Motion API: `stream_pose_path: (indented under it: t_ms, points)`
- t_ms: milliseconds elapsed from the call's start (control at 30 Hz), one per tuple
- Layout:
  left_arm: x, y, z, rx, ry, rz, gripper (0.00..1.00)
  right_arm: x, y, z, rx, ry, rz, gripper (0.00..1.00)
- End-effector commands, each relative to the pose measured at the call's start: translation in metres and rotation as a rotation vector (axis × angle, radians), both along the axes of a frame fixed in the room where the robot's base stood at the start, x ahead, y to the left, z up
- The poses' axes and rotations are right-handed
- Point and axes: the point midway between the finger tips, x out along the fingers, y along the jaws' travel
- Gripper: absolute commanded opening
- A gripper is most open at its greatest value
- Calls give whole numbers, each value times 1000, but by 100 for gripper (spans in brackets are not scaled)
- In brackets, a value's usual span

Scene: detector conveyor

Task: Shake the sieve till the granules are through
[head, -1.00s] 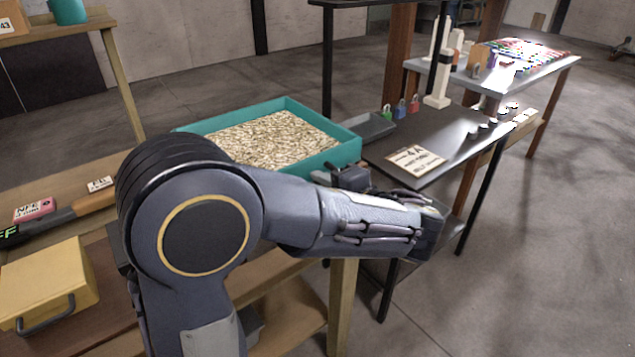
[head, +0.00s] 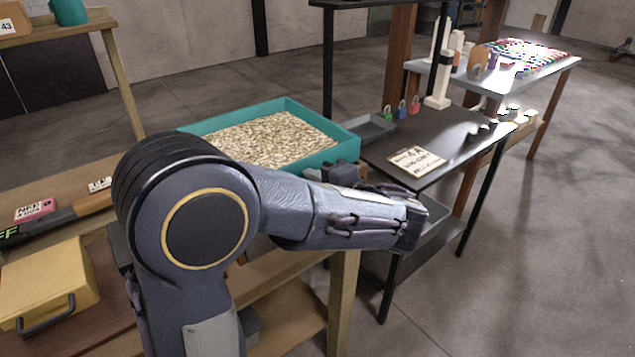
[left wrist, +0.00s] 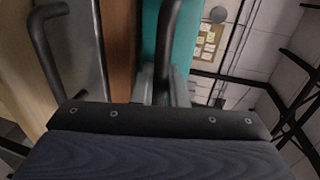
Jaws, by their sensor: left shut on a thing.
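A teal, open-topped box-shaped sieve (head: 335,152) holds a layer of pale granules (head: 270,138) across its inside. Its floor is hidden under them. My left arm reaches across in front of it, and my left gripper (head: 350,176) is at its near right side, partly hidden by my wrist. In the left wrist view, the grey jaws (left wrist: 160,86) are shut on a dark bar handle (left wrist: 167,45), beside the teal wall (left wrist: 186,40). My right gripper is not in view.
A wooden bench (head: 345,290) lies below, with a yellow case (head: 45,285) at left. A grey tray (head: 372,130) lies right of the sieve, by a dark table (head: 450,145) with padlocks and a sign (head: 416,161). Another grey tray (head: 434,214) shows past my wrist. Open floor lies right.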

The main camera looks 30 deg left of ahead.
Motion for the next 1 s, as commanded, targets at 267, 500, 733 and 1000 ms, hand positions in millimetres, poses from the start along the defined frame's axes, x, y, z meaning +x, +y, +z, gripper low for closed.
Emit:
stream_pose_path:
  t_ms: [267, 500, 733, 1000]
  points:
    - [19, 47, -1, -1, -2, 3, 0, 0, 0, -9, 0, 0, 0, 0]
    - [22, 52, 1, 1, -2, -2, 0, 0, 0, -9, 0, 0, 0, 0]
    - [22, 52, 1, 2, -3, -1, 19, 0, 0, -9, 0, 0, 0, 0]
    - [19, 45, 2, 0, -1, -1, 19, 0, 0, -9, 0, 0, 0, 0]
